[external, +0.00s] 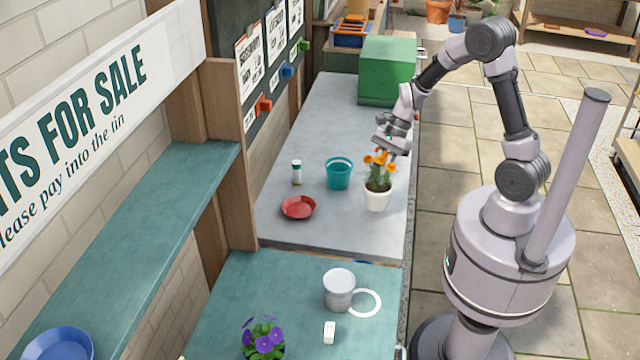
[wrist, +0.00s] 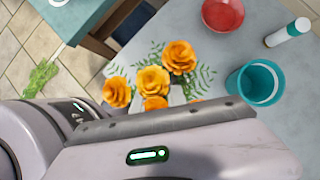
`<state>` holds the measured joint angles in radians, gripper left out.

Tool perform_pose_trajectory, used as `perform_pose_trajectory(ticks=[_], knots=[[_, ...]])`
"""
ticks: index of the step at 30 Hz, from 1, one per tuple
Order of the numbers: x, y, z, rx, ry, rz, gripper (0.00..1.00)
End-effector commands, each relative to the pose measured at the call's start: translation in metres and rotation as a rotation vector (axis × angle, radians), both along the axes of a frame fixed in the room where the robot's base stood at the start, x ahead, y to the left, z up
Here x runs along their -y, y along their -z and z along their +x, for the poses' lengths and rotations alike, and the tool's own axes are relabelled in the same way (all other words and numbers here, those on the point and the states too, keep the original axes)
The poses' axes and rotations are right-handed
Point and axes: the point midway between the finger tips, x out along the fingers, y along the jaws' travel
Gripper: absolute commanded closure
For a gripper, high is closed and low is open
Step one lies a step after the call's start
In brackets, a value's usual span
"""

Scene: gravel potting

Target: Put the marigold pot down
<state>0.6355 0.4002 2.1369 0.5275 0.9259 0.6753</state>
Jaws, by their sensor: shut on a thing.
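The marigold pot (external: 376,201) is white, with orange flowers (external: 380,160) and green leaves. It is upright over the grey worktop (external: 325,115), near its right edge. I cannot tell whether its base touches the worktop. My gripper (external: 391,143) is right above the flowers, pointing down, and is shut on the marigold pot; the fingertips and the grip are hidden.
A teal pot (external: 338,174) stands just left of the marigold, with a red saucer (external: 298,208) and a small white bottle (external: 297,172) further left. A green box (external: 388,70) stands behind. A teal bench (external: 235,290) in front holds a grey pot (external: 339,290) and purple flowers (external: 263,338).

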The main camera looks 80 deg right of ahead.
Motion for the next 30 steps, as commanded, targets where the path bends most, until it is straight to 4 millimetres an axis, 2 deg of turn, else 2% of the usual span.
perform_pose_trajectory(ticks=[3, 5, 10, 20, 21, 24, 30], knots=[[0.005, 0.003, 0.017, 0.001, 0.000, -0.001, 1.00], [0.006, 0.007, 0.019, -0.001, 0.000, 0.000, 1.00], [0.006, 0.039, 0.019, -0.002, 0.001, 0.001, 1.00], [0.006, 0.040, 0.019, 0.001, 0.000, 0.000, 1.00], [0.006, 0.041, 0.019, -0.001, 0.000, -0.001, 0.81], [0.006, 0.040, 0.019, -0.001, 0.000, -0.001, 0.61], [0.006, 0.040, 0.019, -0.001, 0.000, -0.001, 0.61]])
